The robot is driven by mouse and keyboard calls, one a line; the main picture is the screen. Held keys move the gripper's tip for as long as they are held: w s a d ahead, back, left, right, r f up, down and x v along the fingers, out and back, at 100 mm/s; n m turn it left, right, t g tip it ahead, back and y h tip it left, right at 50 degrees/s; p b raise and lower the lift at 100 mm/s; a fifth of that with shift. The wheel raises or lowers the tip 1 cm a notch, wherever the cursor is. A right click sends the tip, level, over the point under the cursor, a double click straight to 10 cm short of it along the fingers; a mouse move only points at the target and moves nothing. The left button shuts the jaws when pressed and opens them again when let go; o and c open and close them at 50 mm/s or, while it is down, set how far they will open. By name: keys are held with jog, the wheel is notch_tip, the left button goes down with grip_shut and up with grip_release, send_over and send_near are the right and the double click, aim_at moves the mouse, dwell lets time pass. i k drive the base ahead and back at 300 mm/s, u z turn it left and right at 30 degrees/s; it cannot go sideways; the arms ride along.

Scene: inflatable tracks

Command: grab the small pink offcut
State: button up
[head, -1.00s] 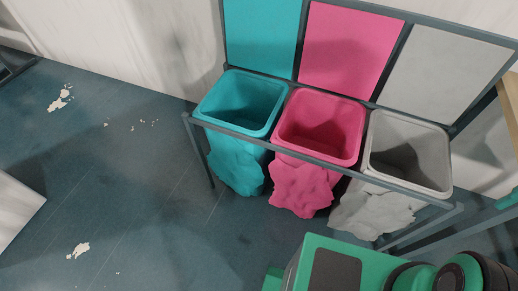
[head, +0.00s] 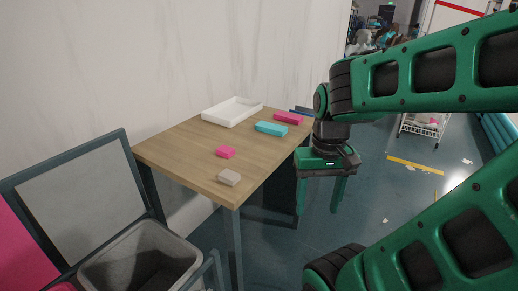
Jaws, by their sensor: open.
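The small pink offcut (head: 226,152) lies on the wooden table (head: 185,150), near the middle of its left part. A longer pink block (head: 288,118) lies near the table's far right edge. My gripper (head: 321,195) is open and empty, with its green fingers pointing down. It hangs to the right of the table, beyond the edge, apart from the small pink offcut. No part of the offcut is hidden.
A teal block (head: 271,129), a grey block (head: 229,177) and a white tray (head: 232,111) are also on the table. A grey bin (head: 150,250) stands at the lower left. A white wire cart (head: 424,124) stands at the back right.

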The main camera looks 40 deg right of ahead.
aim_at(224, 151)
jog(key=z, duration=0.35)
jog(key=k, duration=1.15)
jog(key=z, duration=0.85)
jog(key=i, duration=1.75)
jog(key=u, duration=0.3)
